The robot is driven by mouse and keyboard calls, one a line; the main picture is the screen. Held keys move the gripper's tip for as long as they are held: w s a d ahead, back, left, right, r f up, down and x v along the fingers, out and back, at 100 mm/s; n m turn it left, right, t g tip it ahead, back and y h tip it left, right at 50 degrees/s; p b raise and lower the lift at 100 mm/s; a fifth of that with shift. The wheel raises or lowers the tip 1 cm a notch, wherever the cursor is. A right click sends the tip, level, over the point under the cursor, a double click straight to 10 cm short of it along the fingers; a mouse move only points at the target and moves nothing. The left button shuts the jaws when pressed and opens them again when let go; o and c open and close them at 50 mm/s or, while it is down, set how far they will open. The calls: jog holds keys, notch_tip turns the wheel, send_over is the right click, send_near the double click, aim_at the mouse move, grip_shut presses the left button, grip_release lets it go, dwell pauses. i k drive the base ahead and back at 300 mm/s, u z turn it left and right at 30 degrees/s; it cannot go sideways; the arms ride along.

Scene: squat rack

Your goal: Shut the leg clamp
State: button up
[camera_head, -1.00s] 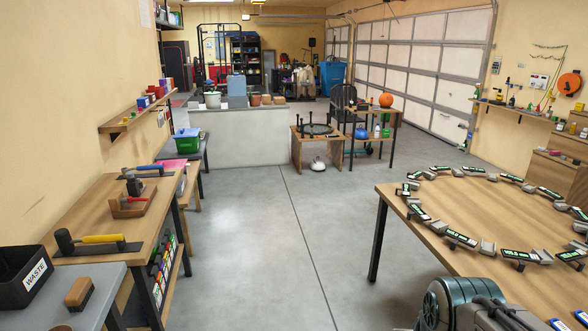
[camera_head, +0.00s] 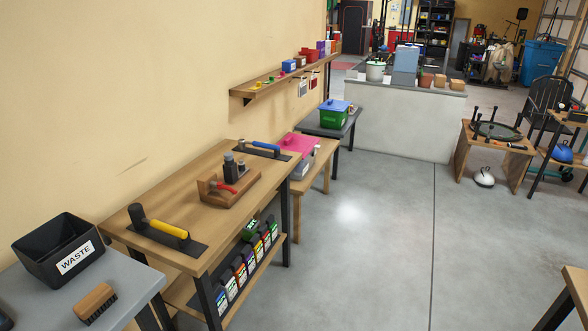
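I cannot make out a leg clamp in this view. A round dark item with several upright black legs (camera_head: 497,131) lies on a low wooden table (camera_head: 464,157) at the right; any clamp on it is too small to tell. A dark upright frame, perhaps the squat rack (camera_head: 381,28), stands far back, partly cut off by the top edge. My gripper is not in view.
A wooden bench (camera_head: 190,190) with tools stands at the left, beside a grey table (camera_head: 150,283) with a waste bin (camera_head: 58,254). A pale counter (camera_head: 400,123) stands behind. The grey floor (camera_head: 370,240) is clear in the middle. A table corner (camera_head: 577,285) shows at lower right.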

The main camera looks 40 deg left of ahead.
aim_at(219, 186)
jog(key=u, duration=0.35)
jog(key=i, duration=1.45)
jog(key=u, duration=1.65)
jog(key=i, duration=0.85)
jog(key=u, duration=1.1)
jog(key=i, duration=0.25)
jog(key=z, duration=1.35)
jog(key=k, duration=0.2)
jog(key=u, duration=0.7)
